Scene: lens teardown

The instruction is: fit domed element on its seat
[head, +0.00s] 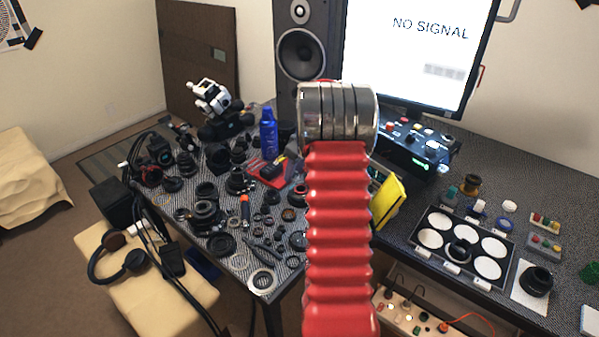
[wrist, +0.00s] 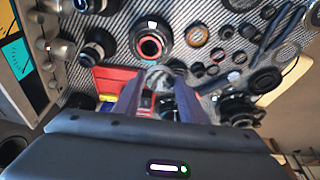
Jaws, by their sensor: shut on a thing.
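In the wrist view my gripper (wrist: 159,92) is shut on a small pale, glassy round piece, the domed element (wrist: 160,73), held between the fingertips. Its exact tilt cannot be told. Just beyond it in the picture is a black lens barrel with a red inner ring (wrist: 151,45), on the grey patterned mat; the element looks apart from it. I cannot tell which part is the seat. In the head view my own red arm with its metal joint fills the middle and hides my gripper and the element.
Several lens parts and rings (head: 221,243) crowd the patterned table in the head view. A blue bottle (head: 268,131) stands by a red tray (wrist: 110,79). At right is a black tray with white round pads (head: 431,238). A monitor (head: 418,50) stands behind.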

